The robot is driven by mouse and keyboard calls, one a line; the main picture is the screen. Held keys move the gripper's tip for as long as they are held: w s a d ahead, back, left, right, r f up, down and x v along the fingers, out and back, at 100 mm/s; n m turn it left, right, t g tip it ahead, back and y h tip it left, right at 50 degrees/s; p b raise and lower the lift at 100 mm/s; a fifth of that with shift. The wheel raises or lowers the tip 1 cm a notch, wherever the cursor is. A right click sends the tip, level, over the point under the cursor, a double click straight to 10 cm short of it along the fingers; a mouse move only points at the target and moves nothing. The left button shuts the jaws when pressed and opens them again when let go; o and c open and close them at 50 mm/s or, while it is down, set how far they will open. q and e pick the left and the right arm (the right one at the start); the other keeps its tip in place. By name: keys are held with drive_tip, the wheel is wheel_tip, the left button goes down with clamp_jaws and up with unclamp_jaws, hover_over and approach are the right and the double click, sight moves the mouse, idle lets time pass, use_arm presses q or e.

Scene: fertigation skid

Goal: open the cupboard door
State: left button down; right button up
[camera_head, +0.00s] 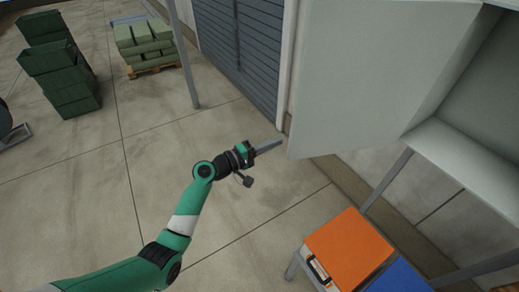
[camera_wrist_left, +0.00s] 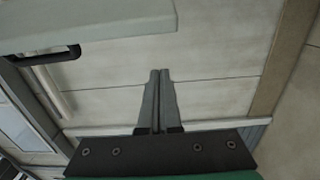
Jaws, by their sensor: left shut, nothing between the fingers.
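The cupboard (camera_head: 464,142) is a pale grey box at the upper right, and part of its inside shows. Its door (camera_head: 355,75) stands swung out to the left, away from the opening. My left gripper (camera_head: 279,142) is shut and empty, with its fingertips close to the door's lower left corner in the picture. In the left wrist view the shut fingers (camera_wrist_left: 159,75) point over bare floor. A pale panel edge, apparently the door (camera_wrist_left: 100,25), crosses the top left there, with a dark handle (camera_wrist_left: 45,56) on it. I cannot tell whether the fingers touch the door. My right gripper is out of view.
An orange case (camera_head: 349,248) and a blue one (camera_head: 400,278) sit below the cupboard. A grey post (camera_head: 184,55) and a grey shutter (camera_head: 240,45) stand behind. Green crates (camera_head: 60,65) and a pallet of sacks (camera_head: 149,47) are at the far left. The floor between is clear.

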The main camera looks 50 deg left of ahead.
use_arm(q)
drive_tip(key=d, duration=0.1)
drive_tip(key=d+p, duration=0.2)
drive_tip(key=shift+s+d, duration=0.3)
drive_tip(key=shift+d, duration=0.1)
